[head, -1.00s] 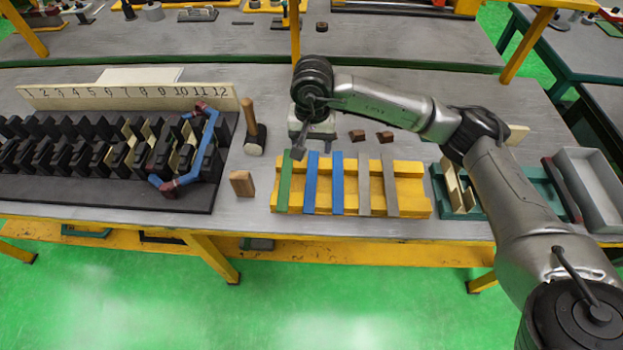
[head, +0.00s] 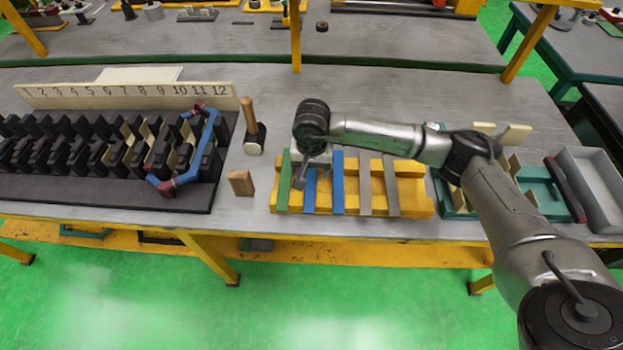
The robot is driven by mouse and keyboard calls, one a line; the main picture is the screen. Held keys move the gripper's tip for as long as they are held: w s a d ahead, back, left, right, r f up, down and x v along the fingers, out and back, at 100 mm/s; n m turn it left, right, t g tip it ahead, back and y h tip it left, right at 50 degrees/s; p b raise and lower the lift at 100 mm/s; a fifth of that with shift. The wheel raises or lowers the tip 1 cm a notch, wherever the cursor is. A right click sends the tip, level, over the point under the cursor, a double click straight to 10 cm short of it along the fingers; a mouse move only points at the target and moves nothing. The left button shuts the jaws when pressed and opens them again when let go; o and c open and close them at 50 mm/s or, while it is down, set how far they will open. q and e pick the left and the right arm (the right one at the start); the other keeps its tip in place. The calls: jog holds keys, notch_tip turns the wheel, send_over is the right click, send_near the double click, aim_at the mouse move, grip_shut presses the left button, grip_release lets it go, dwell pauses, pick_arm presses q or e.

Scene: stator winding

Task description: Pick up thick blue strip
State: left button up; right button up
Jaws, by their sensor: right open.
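Two blue strips lie across the yellow rack (head: 413,207). The left blue strip (head: 310,198) is partly hidden at its far end by my right gripper (head: 299,180). The right blue strip (head: 338,188) is in clearer view. I cannot tell surely from here which one is thicker. My right gripper is open and empty, over the far part of the left blue strip and next to the green strip (head: 284,188). I cannot tell whether it touches the strip. My left gripper is out of view.
Two grey strips (head: 391,188) lie to the right on the rack. A wooden block (head: 240,183) and a mallet (head: 254,140) stand at left, beside the numbered black stator (head: 110,190). A teal tray (head: 545,190) and a grey bin (head: 597,190) are at right.

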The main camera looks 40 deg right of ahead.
aim_at(312, 180)
notch_tip(312, 180, down, 3)
jog(key=shift+r, duration=0.15)
jog(key=c, duration=1.1)
jog(key=shift+r, duration=0.15)
